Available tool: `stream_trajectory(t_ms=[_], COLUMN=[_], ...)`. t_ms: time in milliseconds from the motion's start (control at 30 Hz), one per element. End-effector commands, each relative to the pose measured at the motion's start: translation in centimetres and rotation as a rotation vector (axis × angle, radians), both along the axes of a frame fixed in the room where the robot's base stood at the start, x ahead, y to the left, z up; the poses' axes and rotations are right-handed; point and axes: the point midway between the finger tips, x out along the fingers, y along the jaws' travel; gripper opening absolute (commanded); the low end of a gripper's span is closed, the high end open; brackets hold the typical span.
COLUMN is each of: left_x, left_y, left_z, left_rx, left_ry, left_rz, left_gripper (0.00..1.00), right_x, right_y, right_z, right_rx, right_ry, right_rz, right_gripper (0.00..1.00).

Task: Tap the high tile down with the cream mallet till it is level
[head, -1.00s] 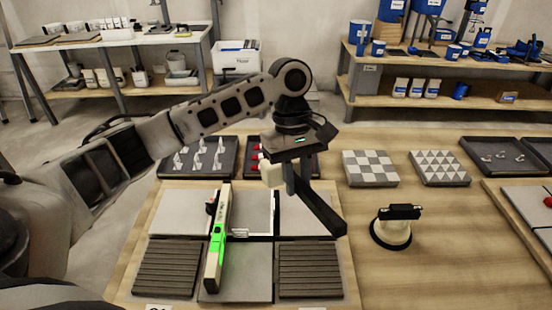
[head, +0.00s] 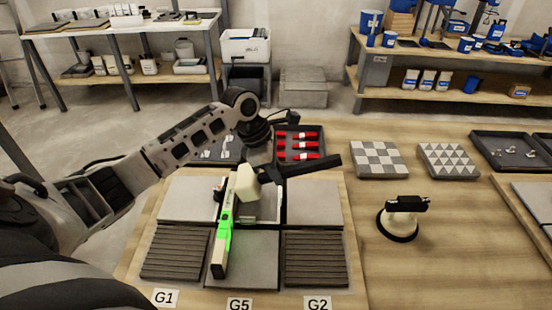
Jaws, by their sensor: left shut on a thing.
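My left gripper (head: 266,170) is shut on the cream mallet. The mallet's cream head (head: 247,184) is over the back middle tile (head: 265,208), beside the far end of the spirit level; I cannot tell if it touches. The dark handle (head: 315,165) points right. The back middle tile is partly hidden by the mallet and level. The spirit level (head: 223,235), with a bright green part, lies lengthwise from the front middle tile (head: 252,262) towards the back row. My right gripper is not in view.
Plain tiles (head: 315,203) and ribbed tiles (head: 316,258) surround the middle ones, with labels G1, G5 and G2 in front. A suction lifter (head: 400,218) stands on the right. Trays with red wedges (head: 298,146) and two patterned tiles (head: 376,160) are behind.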

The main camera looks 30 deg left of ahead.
Motion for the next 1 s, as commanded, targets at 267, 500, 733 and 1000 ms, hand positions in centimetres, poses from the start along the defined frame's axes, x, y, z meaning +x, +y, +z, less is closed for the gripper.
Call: stream_trajectory(t_ms=[267, 500, 733, 1000], left_x=[0.1, 0.2, 0.1, 0.1], left_y=[0.0, 0.0, 0.0, 0.0], left_z=[-2.4, -1.1, 1.6, 1.9], left_rx=[0.0, 0.0, -0.001, 0.0], left_ry=[-0.002, -0.007, -0.005, -0.003], left_rz=[0.0, -0.001, -0.002, -0.001], left_gripper=[0.0, 0.0, 0.0, 0.0], right_x=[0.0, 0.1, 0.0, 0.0], right_y=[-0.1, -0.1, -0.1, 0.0], right_z=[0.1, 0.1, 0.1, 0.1], right_rx=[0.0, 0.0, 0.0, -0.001], right_ry=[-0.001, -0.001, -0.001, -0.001], right_rz=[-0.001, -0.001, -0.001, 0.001], right_gripper=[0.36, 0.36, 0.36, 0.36])
